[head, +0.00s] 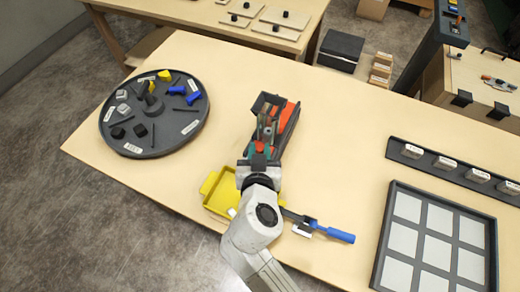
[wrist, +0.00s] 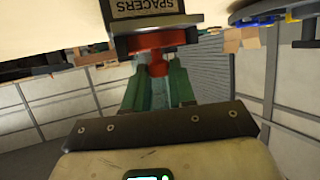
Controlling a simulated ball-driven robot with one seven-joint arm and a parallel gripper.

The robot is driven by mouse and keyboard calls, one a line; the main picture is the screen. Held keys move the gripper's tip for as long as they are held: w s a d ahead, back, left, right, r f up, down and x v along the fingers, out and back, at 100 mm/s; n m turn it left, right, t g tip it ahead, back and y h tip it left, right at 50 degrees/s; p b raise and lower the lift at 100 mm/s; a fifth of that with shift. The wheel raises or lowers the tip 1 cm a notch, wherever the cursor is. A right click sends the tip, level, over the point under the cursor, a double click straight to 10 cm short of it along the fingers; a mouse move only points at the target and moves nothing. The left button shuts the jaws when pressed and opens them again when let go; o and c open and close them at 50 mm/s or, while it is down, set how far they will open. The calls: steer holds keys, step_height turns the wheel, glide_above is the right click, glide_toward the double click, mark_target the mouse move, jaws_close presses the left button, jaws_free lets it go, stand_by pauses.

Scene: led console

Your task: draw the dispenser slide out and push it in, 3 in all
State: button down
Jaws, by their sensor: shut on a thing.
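The dispenser (head: 285,118) is a dark box with orange-red parts, standing on the table in front of my arm. In the wrist view its "SPACERS" label (wrist: 146,6) shows at the top, with the red slide (wrist: 158,40) below it. My gripper (wrist: 157,72) has its green fingers shut on the red knob of the slide. In the head view my gripper (head: 267,130) is at the dispenser's near end, and my wrist partly covers that end. How far out the slide stands is hard to tell.
A yellow tray (head: 216,203) lies beneath my arm, with a blue-handled tool (head: 334,234) to its right. A round dark tray (head: 165,136) of small parts is at left. A grid tray (head: 384,240) and labelled rack (head: 393,149) are at right. Table between is clear.

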steer(key=s+a+b, duration=0.1)
steer(key=s, duration=0.2)
steer(key=s+a+b, duration=0.1)
steer(key=s, duration=0.3)
steer(key=s+a+b, duration=0.1)
steer(key=s+a, duration=0.1)
steer(key=s, duration=0.1)
steer(key=shift+s+b, duration=0.2)
steer(key=shift+b, duration=0.15)
steer(key=c, duration=0.9)
jaws_free()
steer(key=shift+d, duration=0.1)
steer(key=shift+c, duration=0.2)
steer(key=shift+s, duration=0.15)
steer(key=b+v, duration=0.1)
steer(key=v, duration=0.9)
steer(key=shift+s+r, duration=0.2)
steer(key=shift+s, duration=0.05)
